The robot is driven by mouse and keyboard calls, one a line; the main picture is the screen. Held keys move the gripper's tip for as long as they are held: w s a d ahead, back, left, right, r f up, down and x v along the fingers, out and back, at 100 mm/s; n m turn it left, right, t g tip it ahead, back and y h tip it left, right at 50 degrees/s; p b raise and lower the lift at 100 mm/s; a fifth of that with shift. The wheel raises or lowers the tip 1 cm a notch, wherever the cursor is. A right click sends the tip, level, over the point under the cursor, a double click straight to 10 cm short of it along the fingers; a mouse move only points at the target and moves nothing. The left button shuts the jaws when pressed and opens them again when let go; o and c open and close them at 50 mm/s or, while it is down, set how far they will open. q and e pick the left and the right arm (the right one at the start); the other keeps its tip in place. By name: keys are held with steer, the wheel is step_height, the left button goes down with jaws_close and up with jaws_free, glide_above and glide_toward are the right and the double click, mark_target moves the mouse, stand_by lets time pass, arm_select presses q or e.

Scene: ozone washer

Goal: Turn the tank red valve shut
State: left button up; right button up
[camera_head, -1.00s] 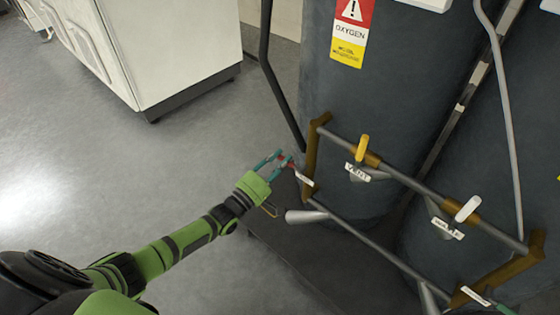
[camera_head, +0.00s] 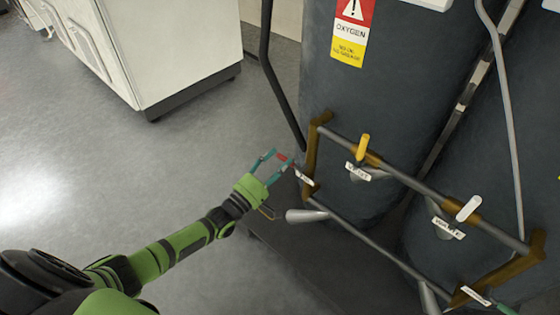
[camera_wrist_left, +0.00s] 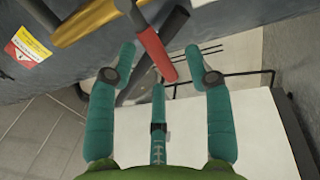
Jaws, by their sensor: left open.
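The red valve handle (camera_head: 281,156) sticks out at the left end of the pipe frame in front of the dark oxygen tank (camera_head: 385,100). A small white tag (camera_head: 304,177) hangs beside it. My left gripper (camera_head: 277,161) is open, with its teal fingers on either side of the red handle. In the left wrist view the red handle (camera_wrist_left: 157,48) reaches down between the spread fingertips of the gripper (camera_wrist_left: 160,52). I cannot tell whether a finger touches it.
A yellow vent handle (camera_head: 363,148) and a white handle (camera_head: 467,208) stand on the upper pipe (camera_head: 420,188). A brown bracket (camera_head: 311,150) is close right of my gripper. A white cabinet (camera_head: 180,50) stands behind; the grey floor (camera_head: 120,190) at left is clear.

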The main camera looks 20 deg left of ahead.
arm_select(q)
steer(key=v, duration=1.1)
